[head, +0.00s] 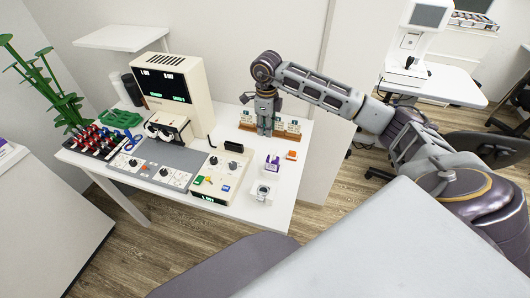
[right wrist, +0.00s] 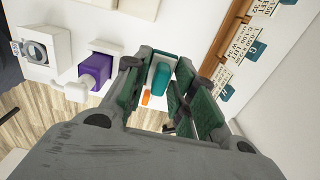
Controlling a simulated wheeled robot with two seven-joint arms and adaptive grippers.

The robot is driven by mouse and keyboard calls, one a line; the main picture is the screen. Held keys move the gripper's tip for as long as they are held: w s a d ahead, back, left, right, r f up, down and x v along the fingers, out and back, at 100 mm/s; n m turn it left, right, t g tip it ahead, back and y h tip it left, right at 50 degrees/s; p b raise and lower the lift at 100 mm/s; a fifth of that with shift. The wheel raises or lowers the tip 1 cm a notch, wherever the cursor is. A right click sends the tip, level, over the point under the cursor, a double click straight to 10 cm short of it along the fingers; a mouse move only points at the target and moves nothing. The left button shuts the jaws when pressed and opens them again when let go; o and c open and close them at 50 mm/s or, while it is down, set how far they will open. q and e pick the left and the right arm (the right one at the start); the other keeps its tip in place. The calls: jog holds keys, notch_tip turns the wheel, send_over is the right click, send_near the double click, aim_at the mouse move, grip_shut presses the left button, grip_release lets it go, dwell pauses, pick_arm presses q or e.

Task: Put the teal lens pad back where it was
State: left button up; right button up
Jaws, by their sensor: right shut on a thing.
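The teal lens pad (right wrist: 160,76) shows between the green-padded fingers of my right gripper (right wrist: 166,82) in the right wrist view. The fingers are shut on it, and they hide part of it. In the head view my right gripper (head: 265,128) points down at the back of the white table, in front of the card rack (head: 292,135). The pad is too small or hidden to make out there. The rack is a wooden rail (right wrist: 231,33) with white lettered cards, and several teal pieces (right wrist: 258,49) show along it. My left gripper is not in view.
A purple holder (head: 272,164), an orange piece (head: 291,155) and a white block with a round top (head: 262,191) stand near the table's right side. A cream instrument (head: 177,90), control panels (head: 160,163) and a dark rack of coloured items (head: 98,141) fill the left.

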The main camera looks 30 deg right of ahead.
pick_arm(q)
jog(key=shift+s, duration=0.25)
pick_arm(e)
jog(key=shift+f, duration=0.15)
send_over(266, 152)
notch_tip(266, 152, down, 6)
jog(key=shift+r, duration=0.25)
jog(key=shift+f, duration=0.25)
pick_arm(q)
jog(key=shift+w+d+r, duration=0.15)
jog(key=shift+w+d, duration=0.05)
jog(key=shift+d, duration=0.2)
pick_arm(e)
jog(key=shift+f, duration=1.75)
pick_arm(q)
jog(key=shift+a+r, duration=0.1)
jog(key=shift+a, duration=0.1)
pick_arm(e)
jog(key=shift+f, duration=0.1)
